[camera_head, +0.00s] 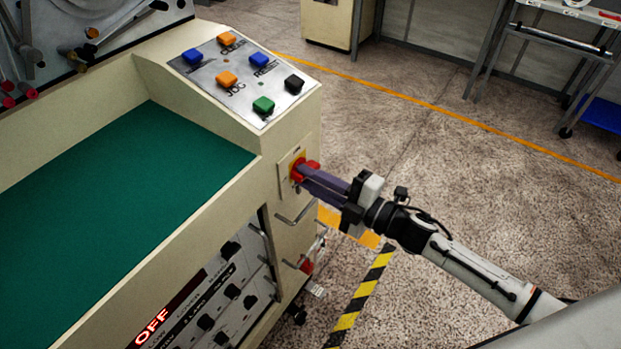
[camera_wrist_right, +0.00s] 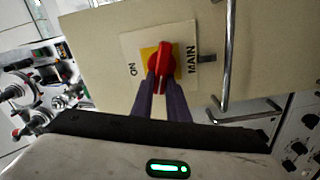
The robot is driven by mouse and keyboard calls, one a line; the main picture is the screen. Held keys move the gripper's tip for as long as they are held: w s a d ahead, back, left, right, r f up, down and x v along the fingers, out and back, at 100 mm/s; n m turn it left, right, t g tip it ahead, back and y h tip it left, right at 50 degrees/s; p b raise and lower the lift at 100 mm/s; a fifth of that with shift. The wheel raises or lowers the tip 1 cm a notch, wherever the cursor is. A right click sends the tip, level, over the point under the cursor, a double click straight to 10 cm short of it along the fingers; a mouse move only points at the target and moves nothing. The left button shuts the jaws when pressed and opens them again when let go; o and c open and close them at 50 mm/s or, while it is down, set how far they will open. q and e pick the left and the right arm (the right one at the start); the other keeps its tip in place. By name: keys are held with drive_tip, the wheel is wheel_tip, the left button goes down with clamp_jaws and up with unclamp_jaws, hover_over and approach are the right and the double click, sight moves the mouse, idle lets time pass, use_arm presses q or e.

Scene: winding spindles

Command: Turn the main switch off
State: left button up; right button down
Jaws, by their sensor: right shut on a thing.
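The main switch is a red knob (camera_head: 299,170) on a yellow plate, on the end face of the cream machine. In the right wrist view the red knob (camera_wrist_right: 160,62) stands between the words ON and MAIN. My right gripper (camera_head: 309,178) reaches it from the right, with its purple fingers shut on the knob. Its fingers (camera_wrist_right: 161,88) also show in the right wrist view, one on each side of the knob's lower end. A display (camera_head: 153,327) low on the machine's front reads OFF in red. My left gripper is out of view.
A sloped panel with several coloured buttons (camera_head: 244,75) sits above the switch. Metal handles (camera_head: 297,213) stick out below it. A green surface (camera_head: 110,185) covers the machine's top. The speckled floor (camera_head: 430,150) to the right is open, with a wheeled stand (camera_head: 560,50) at the back.

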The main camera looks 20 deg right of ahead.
drive_tip(key=n, duration=0.1)
drive_tip(key=n+b, duration=0.1)
drive_tip(key=shift+f+n, duration=0.3)
drive_tip(key=shift+f, duration=0.05)
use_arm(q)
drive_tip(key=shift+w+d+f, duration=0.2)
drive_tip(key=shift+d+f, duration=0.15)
use_arm(e)
drive_tip(key=shift+n, duration=0.4)
drive_tip(key=c, duration=1.7)
unclamp_jaws()
use_arm(q)
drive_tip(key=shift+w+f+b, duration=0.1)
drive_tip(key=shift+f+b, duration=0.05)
drive_tip(key=shift+b, duration=0.4)
use_arm(e)
drive_tip(key=v, duration=1)
drive_tip(key=shift+s+d, duration=0.1)
drive_tip(key=shift+s, duration=0.1)
